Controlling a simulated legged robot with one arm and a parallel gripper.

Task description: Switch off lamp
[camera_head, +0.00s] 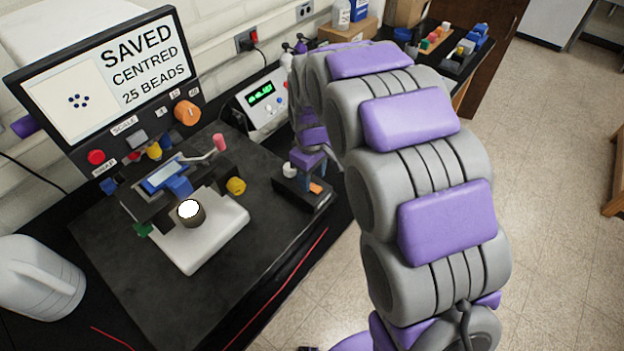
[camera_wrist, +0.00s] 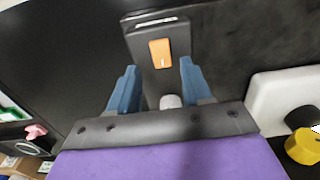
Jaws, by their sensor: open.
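The lamp (camera_head: 190,212) is a short dark cylinder with a bright white, lit top, on a pale base plate. Part of it shows at the right edge of the wrist view (camera_wrist: 316,129). A black switch box (camera_head: 300,196) with an orange rocker (camera_head: 316,188) stands to its right; in the wrist view the box (camera_wrist: 150,30) and rocker (camera_wrist: 160,53) lie ahead. My gripper (camera_head: 304,180) is over the box. In the wrist view its blue fingers (camera_wrist: 158,66) are apart, one on each side of the box, with nothing held. Whether they touch it, I cannot tell.
A screen (camera_head: 110,85) reads SAVED, CENTRED, 25 BEADS. A power supply (camera_head: 262,102) with a green display stands behind. A yellow knob (camera_head: 236,186) and a pink-ended lever (camera_head: 219,142) are near the lamp. A white jug (camera_head: 38,280) stands at left.

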